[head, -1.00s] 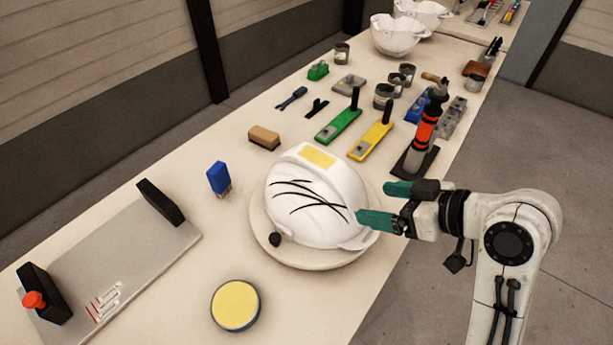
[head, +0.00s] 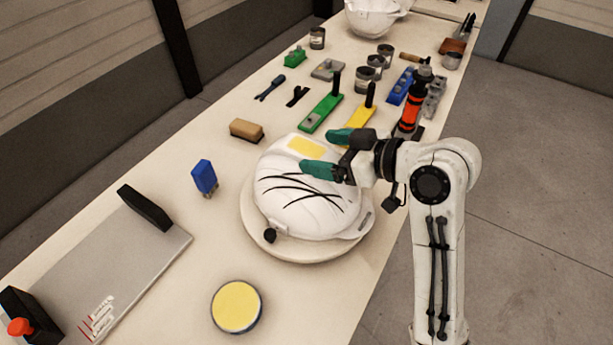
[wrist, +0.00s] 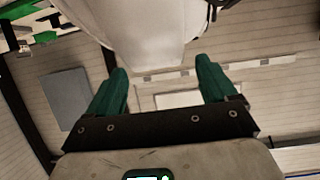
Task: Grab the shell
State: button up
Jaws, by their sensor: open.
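The white helmet shell (head: 315,210) has dark curved lines and a yellow patch on top. It rests on a round pale stand (head: 268,245) on the bench. My gripper (head: 326,152) has green fingers and is open over the shell's right upper side, in front of part of it. In the wrist view a large white surface, apparently the shell (wrist: 150,30), fills the top middle, ahead of and between the open green fingers (wrist: 160,80). I cannot tell whether either finger touches the shell.
A green tool (head: 320,112), a yellow tool (head: 360,115) and an orange-banded tool (head: 410,115) stand behind my gripper. A blue item (head: 204,177), brown block (head: 246,130) and yellow-topped tin (head: 237,306) lie around the stand. More white shells (head: 375,20) are at the back.

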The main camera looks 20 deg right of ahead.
jog(key=shift+x, duration=1.25)
jog(key=shift+c, duration=0.5)
jog(key=shift+f, duration=0.1)
grip_shut()
